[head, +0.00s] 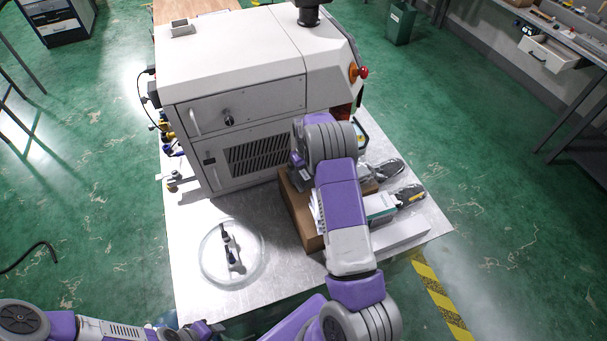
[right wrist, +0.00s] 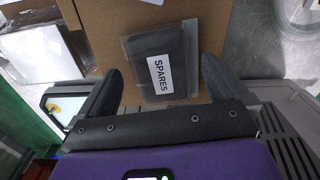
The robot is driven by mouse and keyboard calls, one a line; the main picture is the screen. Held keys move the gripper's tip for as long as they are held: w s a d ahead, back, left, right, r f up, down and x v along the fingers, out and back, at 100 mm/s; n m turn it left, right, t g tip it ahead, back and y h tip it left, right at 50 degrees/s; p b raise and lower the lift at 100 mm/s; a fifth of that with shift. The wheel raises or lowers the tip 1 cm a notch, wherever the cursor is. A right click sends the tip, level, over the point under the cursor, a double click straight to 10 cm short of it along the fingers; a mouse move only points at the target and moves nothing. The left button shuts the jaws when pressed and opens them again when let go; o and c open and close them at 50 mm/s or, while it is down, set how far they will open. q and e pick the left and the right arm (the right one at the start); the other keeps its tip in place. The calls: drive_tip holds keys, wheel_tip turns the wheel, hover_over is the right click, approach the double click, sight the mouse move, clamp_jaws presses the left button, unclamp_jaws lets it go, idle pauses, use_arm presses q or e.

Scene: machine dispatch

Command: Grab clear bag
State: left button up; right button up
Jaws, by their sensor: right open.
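The clear bag (right wrist: 160,62) shows in the right wrist view as a flat see-through pouch with dark contents and a white label reading SPARES. It lies against a brown cardboard surface. My right gripper (right wrist: 161,72) is open, with one finger on each side of the bag; I cannot tell whether they touch it. In the head view my right gripper (head: 298,172) is over the cardboard box (head: 302,222), and my arm hides the bag there. My left gripper (head: 203,330) is low at the bottom left edge, and its jaws are unclear.
A large white machine (head: 238,90) stands at the back of the metal table (head: 200,290). Grey packages (head: 385,172) and a white box (head: 402,238) lie right of my arm.

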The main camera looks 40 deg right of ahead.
drive_tip(key=shift+f, duration=0.8)
drive_tip(key=shift+c, duration=0.3)
drive_tip(key=c, duration=1.1)
